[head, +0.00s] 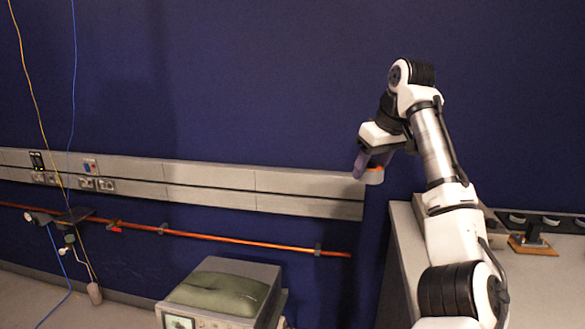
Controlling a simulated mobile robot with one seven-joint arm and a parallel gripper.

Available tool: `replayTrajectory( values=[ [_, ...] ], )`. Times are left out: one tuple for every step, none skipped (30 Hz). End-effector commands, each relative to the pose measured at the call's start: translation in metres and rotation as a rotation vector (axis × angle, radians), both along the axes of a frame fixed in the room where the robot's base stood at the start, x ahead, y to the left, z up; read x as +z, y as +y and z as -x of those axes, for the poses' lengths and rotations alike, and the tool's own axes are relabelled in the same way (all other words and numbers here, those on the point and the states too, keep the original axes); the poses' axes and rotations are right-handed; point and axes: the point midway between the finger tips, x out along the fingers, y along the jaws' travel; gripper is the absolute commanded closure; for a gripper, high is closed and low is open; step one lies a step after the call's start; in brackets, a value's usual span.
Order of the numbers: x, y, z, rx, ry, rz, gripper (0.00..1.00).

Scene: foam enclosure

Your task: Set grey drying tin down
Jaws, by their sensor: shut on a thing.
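My gripper (362,164) is at the end of my raised arm, in front of the blue wall and left of the counter. It is shut on a small grey tin (374,178) with an orange band near its top. The tin is held in the air. Only its lower part shows; the gripper hides the rest.
A grey counter (409,258) stands at the right, with a wooden-based item (533,245) and a dark strip of round fittings (550,220) at its back. A grey instrument box (250,272) with a green cushion (225,293) stands lower left. A copper pipe (200,236) runs along the wall.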

Motion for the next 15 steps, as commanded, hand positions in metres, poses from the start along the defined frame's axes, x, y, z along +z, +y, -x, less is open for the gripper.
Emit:
replayTrajectory(
  values=[
    [0.0,0.0,0.0,0.0,0.0,0.0,0.71],
    [-0.011,-0.002,-0.003,-0.006,0.006,-0.004,0.71],
    [-0.023,-0.004,-0.007,-0.013,0.008,-0.004,0.71],
    [-0.031,-0.005,-0.01,-0.018,0.009,-0.004,0.71],
    [-0.039,-0.006,-0.012,-0.024,0.011,-0.006,0.71],
    [-0.051,-0.008,-0.015,-0.032,0.014,-0.006,0.71],
    [-0.06,-0.009,-0.018,-0.038,0.015,-0.007,0.71],
    [-0.07,-0.01,-0.02,-0.045,0.017,-0.008,0.71],
    [-0.085,-0.011,-0.024,-0.053,0.02,-0.009,0.71],
    [-0.096,-0.012,-0.026,-0.061,0.021,-0.009,0.71],
    [-0.108,-0.013,-0.029,-0.068,0.023,-0.01,0.71],
    [-0.126,-0.014,-0.032,-0.078,0.026,-0.011,0.71],
    [-0.139,-0.015,-0.034,-0.087,0.029,-0.012,0.71],
    [-0.154,-0.015,-0.036,-0.095,0.031,-0.013,0.71],
    [-0.173,-0.015,-0.038,-0.106,0.033,-0.013,0.71]
  ],
)
